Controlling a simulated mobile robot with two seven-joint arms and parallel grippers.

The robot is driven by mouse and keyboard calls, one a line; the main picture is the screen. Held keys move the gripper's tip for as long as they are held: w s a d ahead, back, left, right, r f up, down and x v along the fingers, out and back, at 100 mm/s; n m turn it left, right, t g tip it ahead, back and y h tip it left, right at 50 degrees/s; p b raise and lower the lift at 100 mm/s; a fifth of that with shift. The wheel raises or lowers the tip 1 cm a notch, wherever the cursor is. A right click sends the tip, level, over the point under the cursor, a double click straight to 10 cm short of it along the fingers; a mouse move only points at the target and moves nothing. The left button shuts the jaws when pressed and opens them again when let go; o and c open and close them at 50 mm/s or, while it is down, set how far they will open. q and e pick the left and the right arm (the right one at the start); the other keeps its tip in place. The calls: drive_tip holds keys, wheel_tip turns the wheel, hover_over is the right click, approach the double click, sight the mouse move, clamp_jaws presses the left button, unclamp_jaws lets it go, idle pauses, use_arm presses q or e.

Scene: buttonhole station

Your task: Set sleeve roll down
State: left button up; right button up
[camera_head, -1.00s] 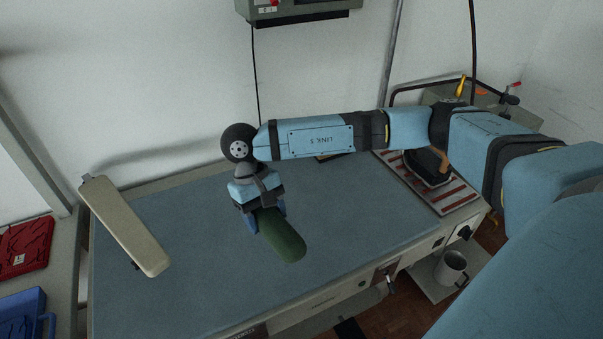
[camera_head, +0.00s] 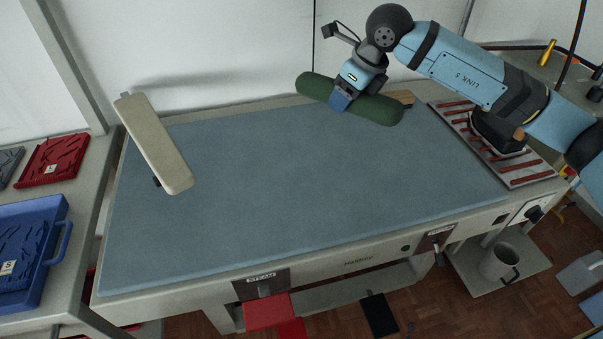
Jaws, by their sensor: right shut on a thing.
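The sleeve roll is a dark green rounded cylinder (camera_head: 382,107). My right gripper (camera_head: 340,101) is shut on it near its middle, with the roll lying across the jaws. The roll is at the back right of the blue-grey pressing table (camera_head: 270,190). Whether it touches the table top or hangs just above it, I cannot tell. My left gripper is not in view.
A beige sleeve board (camera_head: 158,150) stands on the table's left side. An iron (camera_head: 497,132) rests on a striped stand (camera_head: 458,117) at the right. Red (camera_head: 52,160) and blue (camera_head: 30,245) trays sit left. The table's middle is clear.

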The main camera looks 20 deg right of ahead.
drive_tip(key=m, duration=0.1)
drive_tip(key=w+m+h+b, duration=0.1)
drive_tip(key=d+m, duration=0.1)
drive_tip(key=m, duration=0.1)
drive_tip(key=shift+w+r+t+h+b, duration=0.15)
drive_tip(key=shift+w+t+h+b, duration=0.15)
drive_tip(key=shift+t+b, duration=0.1)
drive_tip(key=m+h+b, duration=0.1)
drive_tip(key=m, duration=0.3)
drive_tip(key=b, duration=0.1)
approach(339, 158)
drive_tip(key=x, duration=0.6)
drive_tip(key=shift+a+f, duration=0.15)
drive_tip(key=shift+f, duration=0.05)
drive_tip(key=shift+f, duration=0.15)
drive_tip(key=o, duration=1.1)
